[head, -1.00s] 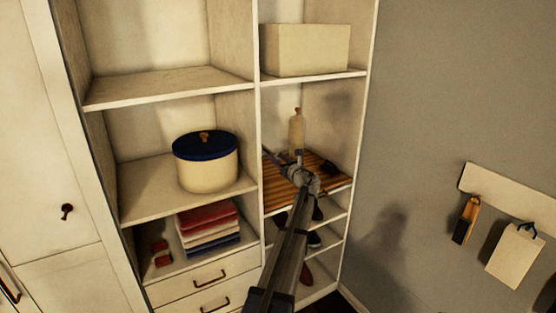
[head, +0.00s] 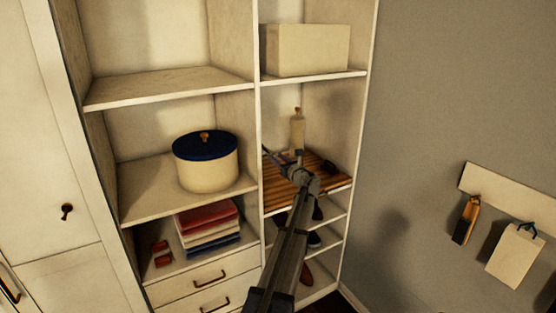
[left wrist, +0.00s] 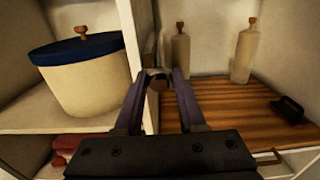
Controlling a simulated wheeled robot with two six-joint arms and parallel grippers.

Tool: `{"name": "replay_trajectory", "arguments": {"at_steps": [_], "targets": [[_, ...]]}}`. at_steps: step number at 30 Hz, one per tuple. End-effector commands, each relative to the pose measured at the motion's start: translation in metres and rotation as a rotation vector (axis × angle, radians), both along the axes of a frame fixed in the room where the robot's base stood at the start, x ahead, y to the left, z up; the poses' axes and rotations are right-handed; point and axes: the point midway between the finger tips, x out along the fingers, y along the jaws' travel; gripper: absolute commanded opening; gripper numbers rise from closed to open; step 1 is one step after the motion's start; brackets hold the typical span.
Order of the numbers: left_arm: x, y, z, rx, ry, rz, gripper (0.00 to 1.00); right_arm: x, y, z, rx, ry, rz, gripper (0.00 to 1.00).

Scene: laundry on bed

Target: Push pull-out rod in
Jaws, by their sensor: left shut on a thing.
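My left arm reaches into the right-hand column of the cabinet. Its left gripper (head: 283,154) is above the slatted wooden shelf (head: 328,182), near the upright divider. In the left wrist view, the fingers (left wrist: 158,82) close around a small round end, dark brown with a pale metallic rim, taken to be the tip of the pull-out rod (left wrist: 157,75). The rest of the rod is hidden or cannot be told apart from the divider behind it. My right gripper is not in view.
The upright divider (left wrist: 144,45) is close behind the fingertips. A blue-lidded pot (head: 207,168) stands on the left shelf. Pale bottles (left wrist: 245,50) and a dark object (left wrist: 288,109) stand on the slatted shelf. A box (head: 305,50) sits above.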

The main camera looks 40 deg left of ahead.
Motion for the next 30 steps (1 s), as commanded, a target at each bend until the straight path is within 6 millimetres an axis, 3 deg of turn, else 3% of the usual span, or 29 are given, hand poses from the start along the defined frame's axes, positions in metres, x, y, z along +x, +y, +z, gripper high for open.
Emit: {"name": "replay_trajectory", "arguments": {"at_steps": [10, 19, 27, 28, 30], "targets": [[0.001, 0.001, 0.000, 0.000, 0.000, 0.000, 0.00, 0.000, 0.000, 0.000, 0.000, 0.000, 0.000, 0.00], [0.018, 0.039, 0.000, 0.000, 0.000, 0.001, 0.00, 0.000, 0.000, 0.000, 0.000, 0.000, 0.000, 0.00], [0.018, 0.041, 0.001, 0.003, 0.001, -0.001, 0.00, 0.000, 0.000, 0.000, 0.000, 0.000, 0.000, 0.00], [0.018, 0.041, 0.001, 0.003, 0.001, -0.001, 0.41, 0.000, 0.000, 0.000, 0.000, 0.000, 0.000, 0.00], [0.018, 0.041, 0.001, 0.003, 0.001, -0.001, 0.49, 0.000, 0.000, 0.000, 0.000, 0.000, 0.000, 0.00]]}}
